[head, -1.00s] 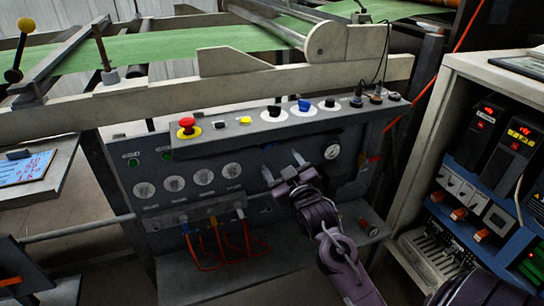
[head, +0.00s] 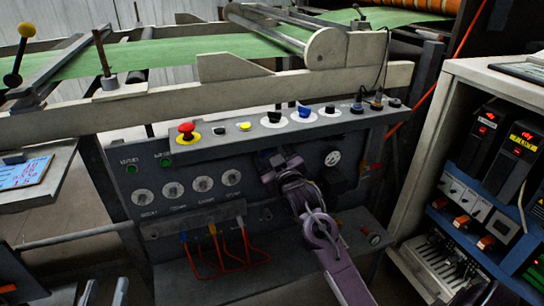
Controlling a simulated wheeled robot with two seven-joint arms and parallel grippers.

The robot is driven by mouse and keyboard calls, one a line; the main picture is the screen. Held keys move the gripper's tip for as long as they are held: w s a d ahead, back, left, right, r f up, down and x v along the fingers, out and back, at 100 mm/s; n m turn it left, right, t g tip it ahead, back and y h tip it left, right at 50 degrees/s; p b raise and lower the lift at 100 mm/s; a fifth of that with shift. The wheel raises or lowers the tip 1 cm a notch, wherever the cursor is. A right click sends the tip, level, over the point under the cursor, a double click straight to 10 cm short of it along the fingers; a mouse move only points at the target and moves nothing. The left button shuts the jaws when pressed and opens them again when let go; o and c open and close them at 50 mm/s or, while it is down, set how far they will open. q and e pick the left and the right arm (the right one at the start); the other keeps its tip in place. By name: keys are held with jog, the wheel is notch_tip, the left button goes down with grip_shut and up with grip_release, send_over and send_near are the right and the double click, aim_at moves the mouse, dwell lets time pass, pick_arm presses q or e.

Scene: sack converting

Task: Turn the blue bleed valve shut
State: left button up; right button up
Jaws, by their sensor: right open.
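A row of small valves sits low on the grey control panel.
A sloping ledge above carries a red emergency button (head: 187,130) and several knobs, one of them blue (head: 304,111). Round gauges (head: 173,190) line the panel. An open cabinet (head: 470,190) stands at the right. A grey shelf (head: 215,280) juts out below the tubes.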

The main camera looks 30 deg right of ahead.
jog(key=c, duration=1)
jog(key=shift+r+m+p, duration=0.1)
jog(key=shift+m+p, duration=0.2)
jog(key=shift+p, duration=0.3)
jog(key=shift+m+p, duration=0.4)
jog(key=shift+p, duration=0.1)
jog(key=shift+r+m+p, duration=0.1)
jog(key=shift+m+p, duration=0.5)
jog(key=shift+p, duration=0.2)
jog(key=shift+m+p, duration=0.8)
jog(key=shift+p, duration=0.25)
pick_arm(q)
jog(key=s+a+f+g+y, duration=0.2)
jog(key=s+f+g, duration=0.4)
jog(key=f, duration=0.4)
jog(key=s+a+f+g+y, duration=0.3)
jog(key=s+f+g, duration=0.4)
jog(key=f, duration=0.3)
jog(key=shift+a+f+y, duration=0.15)
jog(key=shift+a+y, duration=0.15)
jog(key=shift+y, duration=0.1)
pick_arm(e)
jog(key=o, duration=1)
jog(key=shift+f, duration=0.2)
